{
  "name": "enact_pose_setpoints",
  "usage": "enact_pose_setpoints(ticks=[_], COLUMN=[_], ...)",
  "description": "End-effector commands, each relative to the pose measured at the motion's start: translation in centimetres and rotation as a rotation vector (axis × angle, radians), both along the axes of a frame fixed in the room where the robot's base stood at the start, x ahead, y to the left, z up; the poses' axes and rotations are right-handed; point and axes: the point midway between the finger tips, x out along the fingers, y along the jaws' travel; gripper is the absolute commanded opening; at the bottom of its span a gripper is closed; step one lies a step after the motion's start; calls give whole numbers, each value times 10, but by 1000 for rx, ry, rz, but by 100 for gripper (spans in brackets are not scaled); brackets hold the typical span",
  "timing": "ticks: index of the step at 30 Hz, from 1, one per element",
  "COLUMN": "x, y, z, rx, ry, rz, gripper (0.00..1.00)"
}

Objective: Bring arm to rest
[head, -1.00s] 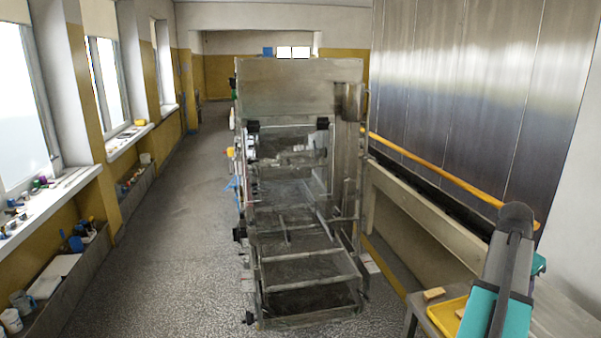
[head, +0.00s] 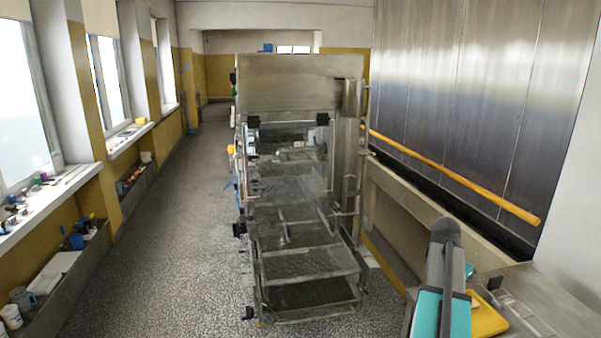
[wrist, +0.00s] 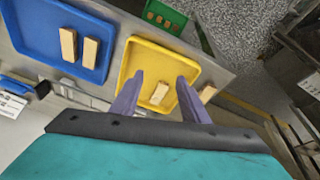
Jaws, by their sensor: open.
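My arm (head: 446,262), dark grey with a teal part, reaches in at the lower right of the head view; its fingertips are hidden there. In the wrist view my gripper (wrist: 160,78) has two purple fingers spread apart, with nothing held. A tan bar (wrist: 159,94) shows between the fingers, lying in the yellow tray (wrist: 160,52). Another tan bar (wrist: 207,94) lies beside the tray's right edge. The yellow tray also shows in the head view (head: 488,318) on the table at lower right.
A blue tray (wrist: 35,45) holds two tan bars. A green tray (wrist: 178,22) holds several small brown pieces. The metal mesh machine (head: 300,85) stands mid-view. A yellow rail (head: 450,172) runs along the right wall. The floor (head: 180,240) left of the machine is clear.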

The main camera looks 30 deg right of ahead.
Motion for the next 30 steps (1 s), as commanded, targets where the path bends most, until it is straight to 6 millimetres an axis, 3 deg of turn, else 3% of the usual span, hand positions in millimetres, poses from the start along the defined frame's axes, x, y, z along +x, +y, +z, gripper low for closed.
enact_pose_setpoints(ticks=[1, 6, 15, 23, 30], x=[14, 48, 86, 94, 83], y=[17, 69, 166, 253, 329], z=[-22, -81, -178, -256, -321], rx=[20, 77, 170, 242, 307], ry=[16, 61, 146, 225, 302], rz=[32, 120, 276, 421, 557], gripper=[41, 41, 41, 41, 41])
